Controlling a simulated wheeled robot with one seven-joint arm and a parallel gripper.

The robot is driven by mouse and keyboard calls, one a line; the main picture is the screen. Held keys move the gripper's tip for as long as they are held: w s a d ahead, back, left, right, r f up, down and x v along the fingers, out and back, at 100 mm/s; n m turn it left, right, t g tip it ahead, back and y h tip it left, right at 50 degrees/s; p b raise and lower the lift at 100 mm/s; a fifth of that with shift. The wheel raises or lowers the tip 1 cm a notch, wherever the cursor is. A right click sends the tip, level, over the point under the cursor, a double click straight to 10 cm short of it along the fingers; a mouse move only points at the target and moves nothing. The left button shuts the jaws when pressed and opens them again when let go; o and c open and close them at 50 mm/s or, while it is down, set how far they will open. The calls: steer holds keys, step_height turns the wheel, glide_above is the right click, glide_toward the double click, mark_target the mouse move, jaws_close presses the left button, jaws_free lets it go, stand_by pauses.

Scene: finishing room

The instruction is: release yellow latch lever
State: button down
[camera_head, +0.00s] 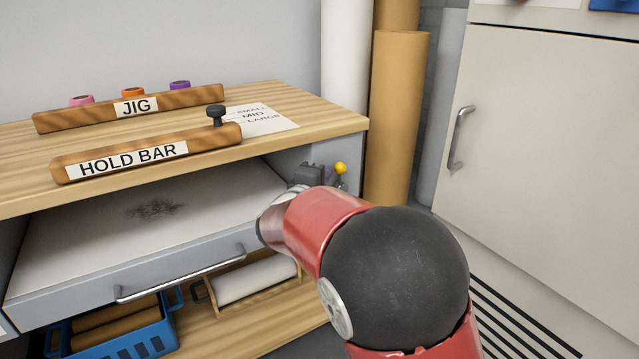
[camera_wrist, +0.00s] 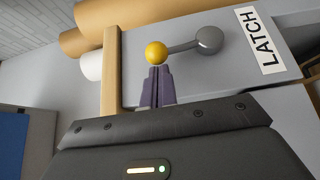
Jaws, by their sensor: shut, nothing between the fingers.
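The yellow latch lever has a round yellow knob (camera_wrist: 156,52) on a thin grey arm, which runs to a grey round pivot (camera_wrist: 208,40) on the cabinet's side panel. My gripper (camera_wrist: 156,70) is shut and empty. Its fingertips are right at the knob, just below it in the wrist view; I cannot tell whether they touch it. In the head view my red arm hides part of the gripper, and the lever's arm and pivot are hard to make out.
A white LATCH label (camera_wrist: 259,40) is beside the pivot. The wooden bench top (camera_head: 290,95) carries the HOLD BAR (camera_head: 215,138) and JIG bar (camera_head: 190,96). A drawer (camera_head: 190,268) with a stained pale top is below. Tall rolls (camera_head: 398,120) stand behind the lever.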

mark_target(345, 166)
steer(key=w+d+r+m+g+y+p, duration=0.2)
steer(key=d+g, duration=0.1)
steer(key=d+r+m+g+p, duration=0.1)
steer(key=p, duration=0.1)
steer(key=shift+w+d+y, duration=0.15)
steer(key=shift+w+y, duration=0.25)
steer(key=shift+w+d+f+m+g+y+p, duration=0.2)
steer(key=shift+w+d+m+g+y+p, duration=0.1)
steer(key=shift+w+d+g+y+p, duration=0.3)
steer(key=shift+d+f, duration=0.2)
steer(key=shift+d, duration=0.05)
steer(key=shift+w+d+f+b, duration=0.1)
steer(key=shift+w+d+b, duration=0.25)
steer(key=shift+d+b, duration=0.15)
